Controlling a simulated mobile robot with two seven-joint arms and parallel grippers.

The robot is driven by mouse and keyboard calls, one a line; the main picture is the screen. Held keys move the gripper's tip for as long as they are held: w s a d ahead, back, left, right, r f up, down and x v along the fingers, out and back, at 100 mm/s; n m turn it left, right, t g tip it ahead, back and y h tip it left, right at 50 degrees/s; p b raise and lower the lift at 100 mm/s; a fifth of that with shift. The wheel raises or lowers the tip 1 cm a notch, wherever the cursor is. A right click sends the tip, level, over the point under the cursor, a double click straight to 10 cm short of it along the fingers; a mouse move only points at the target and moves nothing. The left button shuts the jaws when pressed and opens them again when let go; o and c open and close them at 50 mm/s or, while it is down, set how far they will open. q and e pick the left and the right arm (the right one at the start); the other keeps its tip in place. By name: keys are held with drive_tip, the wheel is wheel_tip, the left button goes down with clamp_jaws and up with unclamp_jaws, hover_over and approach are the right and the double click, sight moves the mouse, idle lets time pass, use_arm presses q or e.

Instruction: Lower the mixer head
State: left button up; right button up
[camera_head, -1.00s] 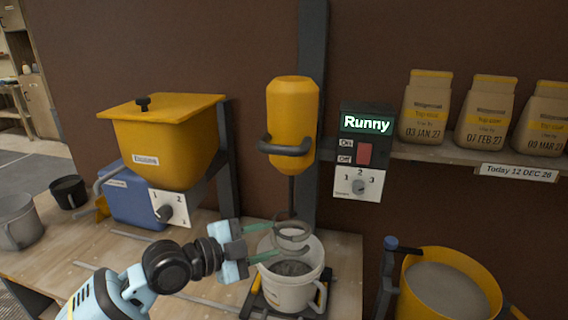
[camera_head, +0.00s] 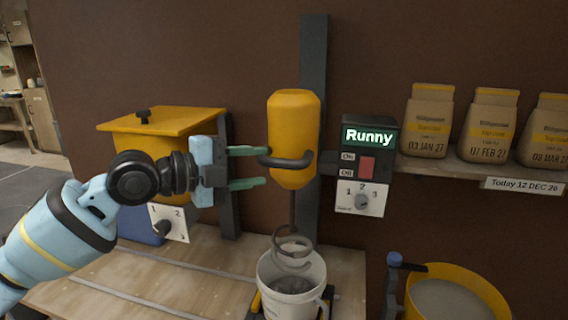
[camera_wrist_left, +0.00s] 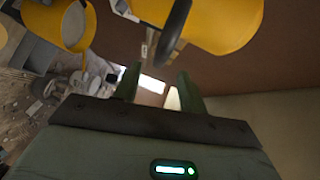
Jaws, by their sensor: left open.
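The yellow mixer head (camera_head: 293,112) hangs on a dark upright column (camera_head: 314,60), with a dark handle bar (camera_head: 288,161) across its front. A grey spiral whisk (camera_head: 292,250) hangs below it, its lower end at the mouth of a white bucket (camera_head: 291,291). My left gripper (camera_head: 262,168) is open, its green fingers pointing at the handle's left end, one above and one below its level. I cannot tell if they touch it. In the left wrist view the handle (camera_wrist_left: 172,32) shows ahead of the open fingers (camera_wrist_left: 157,85). My right gripper is not in view.
A control box with a "Runny" display (camera_head: 369,136) and red switch is right of the column. A yellow hopper (camera_head: 165,125) stands behind my left arm. Bags (camera_head: 429,122) sit on a shelf (camera_head: 470,173) at right. A yellow tub (camera_head: 445,290) is lower right.

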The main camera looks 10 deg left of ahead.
sight(278, 163)
use_arm(q)
drive_tip(key=p+x, duration=0.1)
drive_tip(key=x, duration=0.5)
drive_tip(key=shift+r, duration=0.15)
drive_tip(key=shift+w+d, duration=0.35)
drive_tip(key=shift+d, duration=0.05)
clamp_jaws()
drive_tip(key=shift+f, duration=0.25)
